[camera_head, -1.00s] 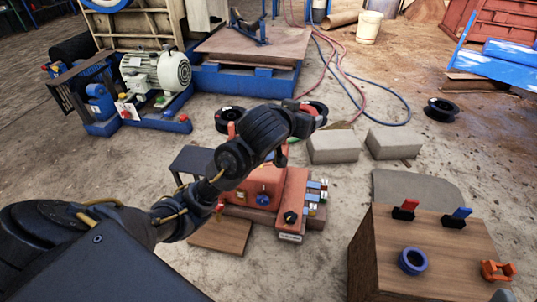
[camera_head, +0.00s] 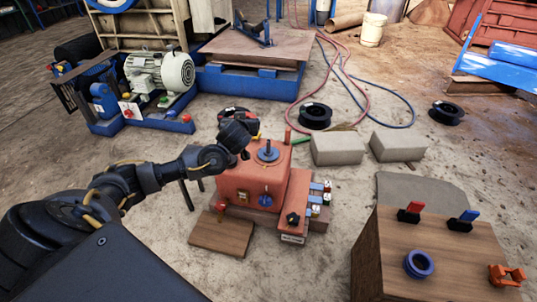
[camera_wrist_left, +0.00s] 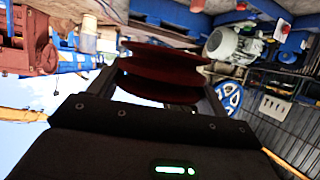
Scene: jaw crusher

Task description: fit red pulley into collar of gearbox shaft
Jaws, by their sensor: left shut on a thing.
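The gearbox (camera_head: 245,175) is an orange-red box on the ground, with an upright shaft (camera_head: 268,148) and a bluish disc or collar around it on top. My left gripper (camera_head: 238,134) is just left of the shaft, above the gearbox's left side. In the left wrist view the dark red grooved pulley (camera_wrist_left: 160,72) sits between its fingers, and the gripper is shut on it. The pulley is apart from the shaft as far as I can see. My right gripper is not in view.
A wooden box (camera_head: 375,265) at lower right carries a blue ring (camera_head: 418,264), an orange clamp (camera_head: 507,276) and two levers. Grey blocks (camera_head: 337,149) and a black spool (camera_head: 315,116) lie behind the gearbox. A red post (camera_head: 287,136) stands near the shaft.

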